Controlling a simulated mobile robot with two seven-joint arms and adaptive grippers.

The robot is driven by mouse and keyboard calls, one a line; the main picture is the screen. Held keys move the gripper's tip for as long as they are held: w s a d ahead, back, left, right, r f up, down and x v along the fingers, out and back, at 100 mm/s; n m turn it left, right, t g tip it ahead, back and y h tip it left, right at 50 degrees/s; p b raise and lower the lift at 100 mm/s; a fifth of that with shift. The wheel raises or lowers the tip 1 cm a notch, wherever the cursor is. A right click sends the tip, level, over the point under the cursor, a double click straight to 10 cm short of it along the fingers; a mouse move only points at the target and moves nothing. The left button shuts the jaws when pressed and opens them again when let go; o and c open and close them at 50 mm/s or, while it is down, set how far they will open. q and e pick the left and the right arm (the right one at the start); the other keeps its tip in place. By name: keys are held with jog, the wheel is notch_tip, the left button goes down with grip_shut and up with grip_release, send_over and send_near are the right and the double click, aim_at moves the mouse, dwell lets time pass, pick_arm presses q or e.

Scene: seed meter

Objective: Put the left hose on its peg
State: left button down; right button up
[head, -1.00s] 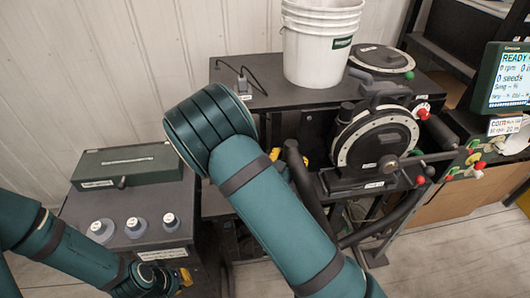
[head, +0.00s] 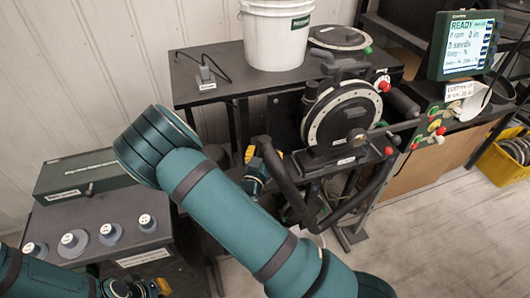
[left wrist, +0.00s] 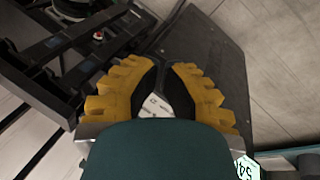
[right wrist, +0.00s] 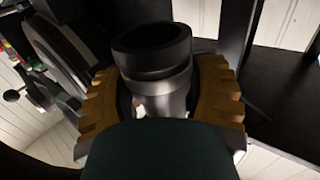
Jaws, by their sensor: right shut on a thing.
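A black hose (head: 284,187) curves down from my right gripper (head: 264,154) in front of the seed meter's stand. In the right wrist view (right wrist: 160,95), the yellow fingers are shut on the hose's grey cuff, with its wide black end ring (right wrist: 152,48) up. A second black hose length (head: 368,198) slopes up to the right below the meter; I cannot tell where it ends. I cannot make out the peg. My left gripper (left wrist: 165,75) is over the dark bench at lower left in the head view, with nothing visible between its fingers.
The round seed meter (head: 343,118) stands right of the held hose. A white bucket (head: 277,38) is on the black table behind. A green box (head: 80,175) and several grey knobs are on the left bench. The monitor (head: 462,45) is at right.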

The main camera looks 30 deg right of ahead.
jog(key=shift+f+b, duration=0.7)
jog(key=shift+f, duration=0.5)
jog(key=shift+f+b, duration=1.85)
jog(key=shift+f, duration=0.15)
jog(key=shift+f+b, duration=0.55)
jog(key=shift+b, duration=0.1)
jog(key=o, duration=1.4)
jog(key=v, duration=1.2)
